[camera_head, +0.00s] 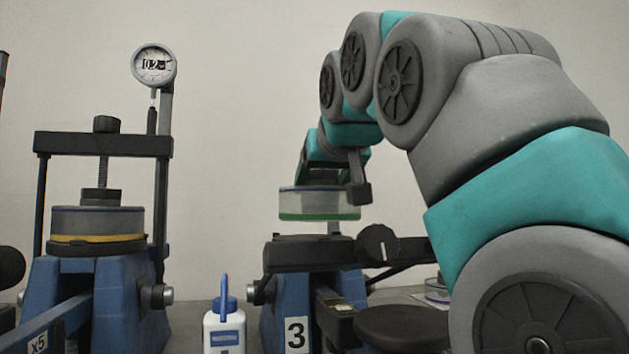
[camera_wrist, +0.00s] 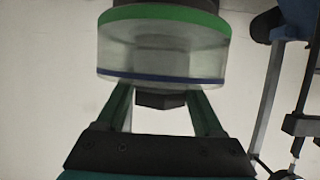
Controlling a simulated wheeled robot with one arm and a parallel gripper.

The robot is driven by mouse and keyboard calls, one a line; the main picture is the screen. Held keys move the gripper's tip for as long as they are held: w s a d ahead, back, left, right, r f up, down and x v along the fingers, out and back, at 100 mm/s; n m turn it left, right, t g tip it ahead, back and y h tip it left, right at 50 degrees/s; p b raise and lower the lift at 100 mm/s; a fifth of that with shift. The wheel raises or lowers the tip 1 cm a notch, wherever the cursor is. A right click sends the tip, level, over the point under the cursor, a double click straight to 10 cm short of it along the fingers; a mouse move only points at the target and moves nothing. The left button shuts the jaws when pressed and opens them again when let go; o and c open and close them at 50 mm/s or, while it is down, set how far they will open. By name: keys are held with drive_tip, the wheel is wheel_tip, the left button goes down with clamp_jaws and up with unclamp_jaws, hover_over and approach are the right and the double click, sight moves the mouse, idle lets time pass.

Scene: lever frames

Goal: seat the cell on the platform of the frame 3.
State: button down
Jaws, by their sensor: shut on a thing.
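The cell (camera_head: 320,204) is a clear, squat cylinder with a green band at its bottom and a blue line at its top rim. It hangs roughly level above the dark top of frame 3 (camera_head: 297,332), with a visible gap below it. My gripper (camera_wrist: 162,92) is shut on the cell, which also shows in the wrist view (camera_wrist: 163,55) with its green band toward the picture's top. In the head view the fingers are partly hidden by the cell and my arm. The platform (camera_head: 300,249) looks dark and flat; its far part is hidden.
A second blue frame (camera_head: 122,270) at left holds a yellow-banded cell (camera_head: 97,228) under a crossbar, with a dial gauge (camera_head: 154,65). A white bottle (camera_head: 224,328) with a blue cap stands between the frames. A dark knob (camera_head: 378,244) sits right of the platform.

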drive_tip(key=shift+w+a+r+p, duration=0.15)
drive_tip(key=shift+w+p, duration=0.1)
drive_tip(key=shift+w, duration=0.5)
drive_tip(key=shift+w+a+f+p, duration=0.1)
drive_tip(key=shift+w+a+p, duration=0.1)
drive_tip(key=shift+w, duration=0.6)
drive_tip(key=shift+w+a+r+p, duration=0.1)
drive_tip(key=shift+w+p, duration=0.15)
drive_tip(key=shift+w, duration=0.5)
drive_tip(key=shift+f+b, duration=1)
drive_tip(key=shift+f, duration=0.2)
drive_tip(key=shift+f+b, duration=0.3)
drive_tip(key=shift+f, duration=0.1)
unclamp_jaws()
drive_tip(key=shift+f, duration=0.1)
drive_tip(key=shift+s, duration=0.1)
